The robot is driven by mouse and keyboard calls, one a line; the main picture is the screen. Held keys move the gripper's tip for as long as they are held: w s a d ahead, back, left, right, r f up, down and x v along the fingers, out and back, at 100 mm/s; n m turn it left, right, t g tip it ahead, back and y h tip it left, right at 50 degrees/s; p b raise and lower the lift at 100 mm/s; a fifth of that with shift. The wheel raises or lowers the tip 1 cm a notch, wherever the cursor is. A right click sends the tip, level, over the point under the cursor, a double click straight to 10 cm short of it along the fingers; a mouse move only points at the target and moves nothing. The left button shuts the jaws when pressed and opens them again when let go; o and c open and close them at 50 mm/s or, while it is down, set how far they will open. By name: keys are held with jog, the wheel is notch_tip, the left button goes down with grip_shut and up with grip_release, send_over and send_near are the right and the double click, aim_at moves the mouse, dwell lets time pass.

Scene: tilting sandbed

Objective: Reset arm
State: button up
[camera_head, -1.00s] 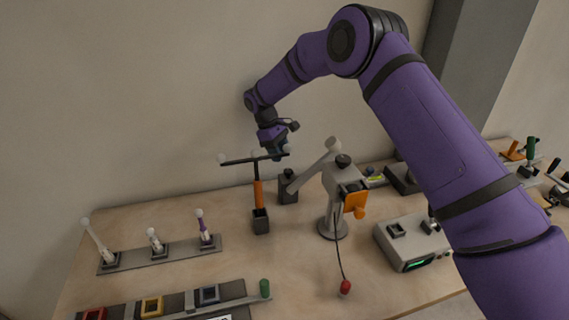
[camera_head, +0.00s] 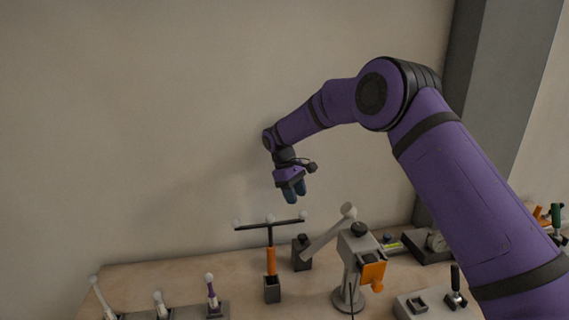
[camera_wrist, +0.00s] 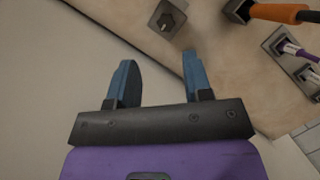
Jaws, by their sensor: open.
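My purple arm reaches in from the right in the head view. My gripper (camera_head: 291,192) hangs with its blue fingers pointing down, above the back part of the table. It is above the orange-stemmed T-bar (camera_head: 271,258) and apart from it. In the wrist view my gripper (camera_wrist: 157,82) shows two blue fingers spread apart with nothing between them. A dark block with a hexagonal top (camera_wrist: 167,19) lies beyond the fingertips in that view. The orange stem also shows in the wrist view (camera_wrist: 278,12), at the upper right.
A grey jointed stand with an orange part (camera_head: 373,274) stands right of the T-bar. A dark block (camera_head: 301,252) sits between them. A rack with white-tipped pegs (camera_head: 212,295) is at lower left. The wall is close behind; the air left of my gripper is clear.

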jog(key=s+d+r+m+t+y, duration=0.1)
jog(key=s+d+r+m, duration=0.1)
jog(key=s+d+r, duration=0.5)
jog(key=s+d+r+m+t, duration=0.1)
jog(key=s+d+r, duration=0.35)
jog(key=r, duration=0.55)
jog(key=s+d+r+m+t+y, duration=0.1)
jog(key=s+d+r+m, duration=0.1)
jog(key=s+d+r, duration=0.45)
jog(key=s+d+m+t, duration=0.2)
jog(key=s+d+m, duration=0.1)
jog(key=s, duration=1)
jog(key=s+d+m+t+y, duration=0.1)
jog(key=s+d, duration=0.4)
jog(key=s, duration=0.9)
jog(key=shift+s+d+m+t+y, duration=0.2)
jog(key=shift+m+t+y, duration=0.1)
jog(key=shift+m+t, duration=0.6)
